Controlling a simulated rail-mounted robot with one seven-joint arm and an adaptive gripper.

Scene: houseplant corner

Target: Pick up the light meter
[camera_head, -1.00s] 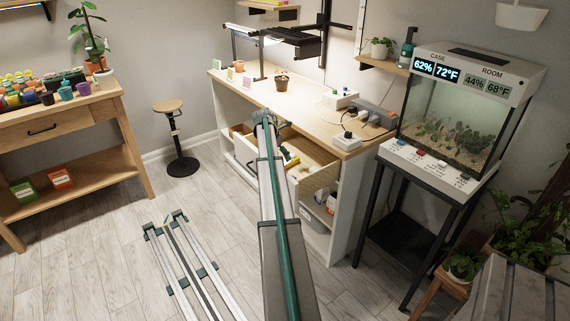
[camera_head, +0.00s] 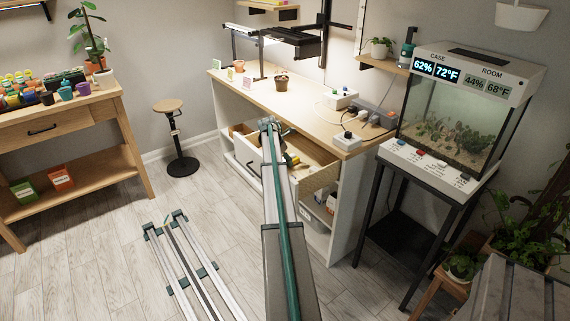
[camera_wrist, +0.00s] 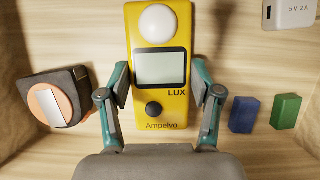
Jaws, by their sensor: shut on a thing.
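The light meter is a yellow slab (camera_wrist: 160,112) with a white dome, a grey screen, a black button and the words LUX and Ampelvo. It fills the middle of the wrist view, over the drawer's wooden floor. My gripper (camera_wrist: 159,84) has one finger pressed to each long side of the meter and is shut on it. I cannot tell whether the meter touches the floor. In the head view my arm covers part of the open drawer (camera_head: 319,176), and the fingers are not clear there.
In the wrist view, a dark tape measure (camera_wrist: 58,96) with an orange edge lies left of the meter. A blue block (camera_wrist: 244,114) and a green block (camera_wrist: 286,111) lie right. A white charger (camera_wrist: 289,12) is at the upper right. Drawer walls close in the sides.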

